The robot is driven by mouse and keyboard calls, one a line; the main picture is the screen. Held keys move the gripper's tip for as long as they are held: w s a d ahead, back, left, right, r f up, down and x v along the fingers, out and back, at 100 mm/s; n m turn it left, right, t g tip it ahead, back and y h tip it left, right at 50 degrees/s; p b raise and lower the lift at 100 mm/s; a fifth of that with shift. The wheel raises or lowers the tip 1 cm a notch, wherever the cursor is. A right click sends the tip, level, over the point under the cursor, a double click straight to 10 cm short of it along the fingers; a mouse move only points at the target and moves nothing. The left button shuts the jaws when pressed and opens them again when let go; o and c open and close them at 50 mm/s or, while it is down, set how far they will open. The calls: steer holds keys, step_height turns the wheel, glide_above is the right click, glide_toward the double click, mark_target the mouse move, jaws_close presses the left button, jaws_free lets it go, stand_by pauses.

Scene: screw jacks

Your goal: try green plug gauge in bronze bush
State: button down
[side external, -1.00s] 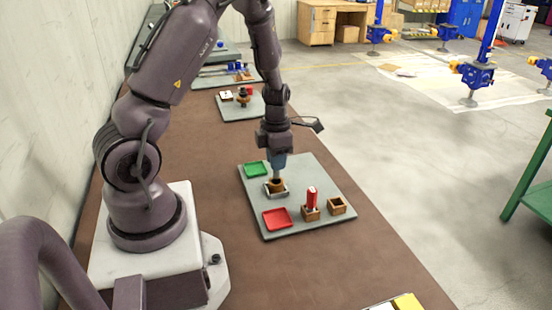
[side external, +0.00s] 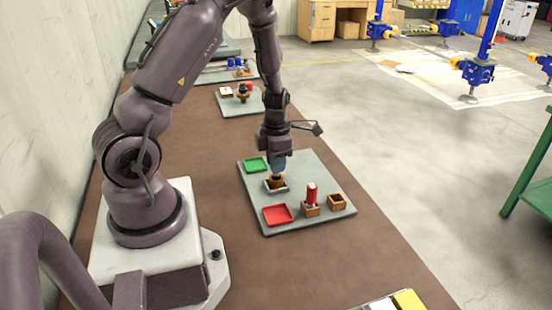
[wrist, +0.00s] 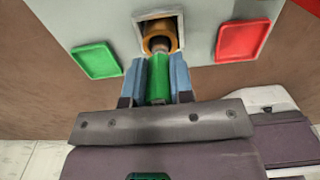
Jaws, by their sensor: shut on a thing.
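My gripper (side external: 278,168) points down over the grey board and is shut on the green plug gauge (wrist: 158,78). The green handle sits between the blue fingers in the wrist view. The bronze bush (wrist: 158,35) sits in a pale square holder (wrist: 179,22), which also shows in the side view (side external: 284,189). The gauge's dark end (wrist: 158,45) is at the bush's opening; I cannot tell how far inside it is. In the side view the green handle is hidden by the fingers.
A green tray (side external: 255,164) lies behind the bush and a red tray (side external: 277,215) in front. A red plug gauge (side external: 312,193) stands in a wooden block (side external: 310,210). Another block (side external: 337,202) looks empty. The grey board (side external: 310,165) is clear behind these blocks.

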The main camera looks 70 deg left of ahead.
steer(key=shift+f, duration=0.95)
stand_by(0.8)
steer(key=shift+r, duration=0.1)
stand_by(0.7)
steer(key=shift+r, duration=1.65)
steer(key=shift+r, duration=0.1)
steer(key=shift+r, duration=1.9)
